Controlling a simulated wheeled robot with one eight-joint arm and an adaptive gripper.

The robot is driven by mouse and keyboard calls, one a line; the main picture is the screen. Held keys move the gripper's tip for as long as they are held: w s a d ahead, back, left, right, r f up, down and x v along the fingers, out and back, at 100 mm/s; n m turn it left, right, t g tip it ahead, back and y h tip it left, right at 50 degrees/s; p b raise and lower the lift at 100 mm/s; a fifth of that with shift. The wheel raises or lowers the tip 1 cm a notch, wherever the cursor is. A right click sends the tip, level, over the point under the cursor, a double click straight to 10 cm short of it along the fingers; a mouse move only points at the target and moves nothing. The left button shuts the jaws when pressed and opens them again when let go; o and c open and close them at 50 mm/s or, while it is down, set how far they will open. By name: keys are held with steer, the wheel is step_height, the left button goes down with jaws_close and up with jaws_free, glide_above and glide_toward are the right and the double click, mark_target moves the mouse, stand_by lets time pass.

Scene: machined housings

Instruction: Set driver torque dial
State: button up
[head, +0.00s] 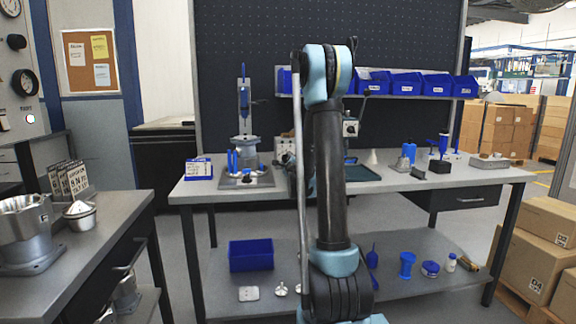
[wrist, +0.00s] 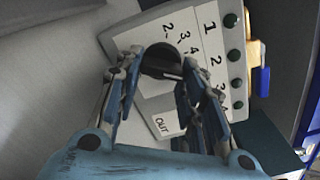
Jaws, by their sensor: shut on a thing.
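The dial (wrist: 160,56) is a dark round knob on a pale control panel (wrist: 195,30) in the wrist view. Printed numbers 2, 3 and 4 run around its edge; its pointer setting cannot be read because the fingers cover part of it. My gripper (wrist: 163,72) has its fingers on both sides of the dial and is shut on it. The panel also carries larger numbers from 1 beside several green round buttons (wrist: 235,55), and an OUT label (wrist: 161,125). In the head view my arm hides the gripper and the dial.
The workbench (head: 410,182) holds a stand with a blue tool (head: 244,95) at left and small fixtures at right. Several blue bins (head: 405,84) line the shelf behind. A blue crate (head: 251,255) sits on the lower shelf. A side table (head: 75,245) stands at left.

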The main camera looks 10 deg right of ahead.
steer(key=shift+a+n, duration=0.35)
steer(key=shift+n, duration=0.05)
steer(key=o, duration=1)
steer(key=shift+o, duration=0.2)
steer(key=shift+d, duration=0.1)
steer(key=shift+s, duration=6)
